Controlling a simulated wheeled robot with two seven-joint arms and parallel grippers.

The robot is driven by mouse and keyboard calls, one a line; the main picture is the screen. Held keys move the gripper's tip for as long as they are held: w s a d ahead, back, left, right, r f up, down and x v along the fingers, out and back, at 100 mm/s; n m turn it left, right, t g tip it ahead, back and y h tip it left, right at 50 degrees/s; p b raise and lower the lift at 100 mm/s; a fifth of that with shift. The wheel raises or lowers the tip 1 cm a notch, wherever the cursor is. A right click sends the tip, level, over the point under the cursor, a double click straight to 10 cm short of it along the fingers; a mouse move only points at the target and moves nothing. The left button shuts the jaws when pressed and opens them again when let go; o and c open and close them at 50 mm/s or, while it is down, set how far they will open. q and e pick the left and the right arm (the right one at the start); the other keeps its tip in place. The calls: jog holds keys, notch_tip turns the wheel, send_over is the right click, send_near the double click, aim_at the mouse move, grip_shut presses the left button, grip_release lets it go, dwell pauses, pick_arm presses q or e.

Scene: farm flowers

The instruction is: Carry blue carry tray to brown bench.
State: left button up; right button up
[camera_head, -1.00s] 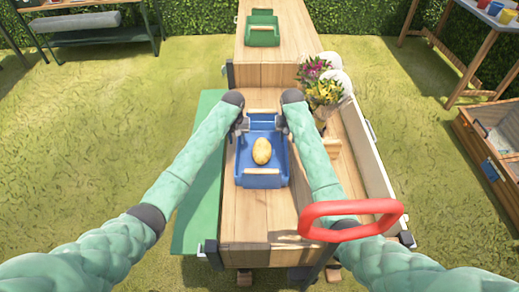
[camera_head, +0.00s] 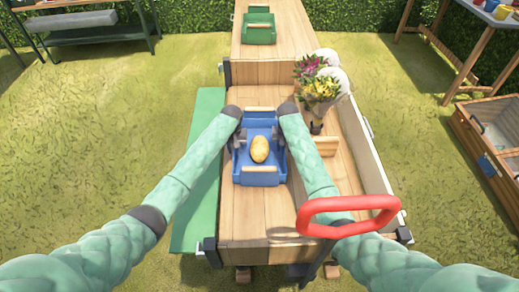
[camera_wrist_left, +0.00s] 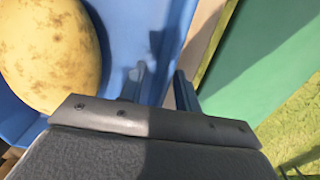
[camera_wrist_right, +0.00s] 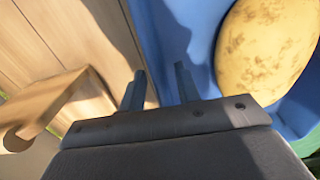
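The blue carry tray (camera_head: 258,178) rests on a wooden surface (camera_head: 245,212) ahead of me, with a yellow potato (camera_head: 260,149) in it and wooden handle bars at both ends. My left gripper (camera_head: 240,138) is at the tray's left side. In the left wrist view its fingers (camera_wrist_left: 160,82) stand apart on either side of the tray's side wall. My right gripper (camera_head: 278,137) is at the right side, its fingers (camera_wrist_right: 160,82) likewise apart around that wall. I cannot tell which surface is the brown bench; a wooden top (camera_head: 292,42) continues behind.
A green carry tray (camera_head: 259,27) stands on the far wooden top. Flowers (camera_head: 318,85) and a wooden piece (camera_head: 326,145) lie right of the blue tray. A red handle (camera_head: 350,203) rises at front right. Grass lies open on both sides.

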pick_arm(q)
jog(key=shift+f, duration=0.15)
pick_arm(e)
jog(key=shift+f, duration=0.15)
pick_arm(q)
grip_shut()
pick_arm(e)
grip_shut()
pick_arm(q)
jog(key=shift+r, duration=0.2)
pick_arm(e)
jog(key=shift+r, duration=0.25)
